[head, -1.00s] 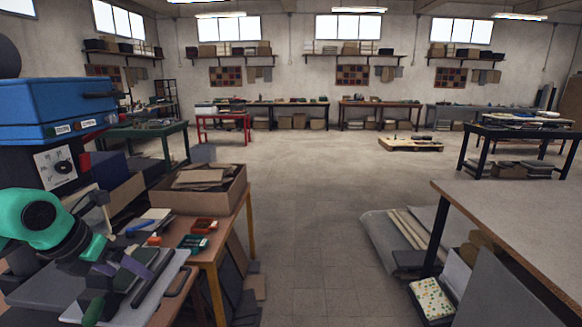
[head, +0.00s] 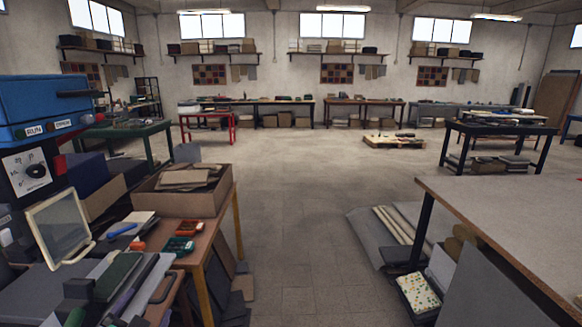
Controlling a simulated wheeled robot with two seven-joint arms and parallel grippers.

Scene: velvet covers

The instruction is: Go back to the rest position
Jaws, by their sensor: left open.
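My right gripper is not in view.
A blue machine (head: 45,105) with a dial stands at the left, beside a pale framed panel (head: 58,222). An open cardboard box (head: 200,203) sits on the workbench. A large table (head: 500,205) is at the right. The floor between (head: 290,235) is clear.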

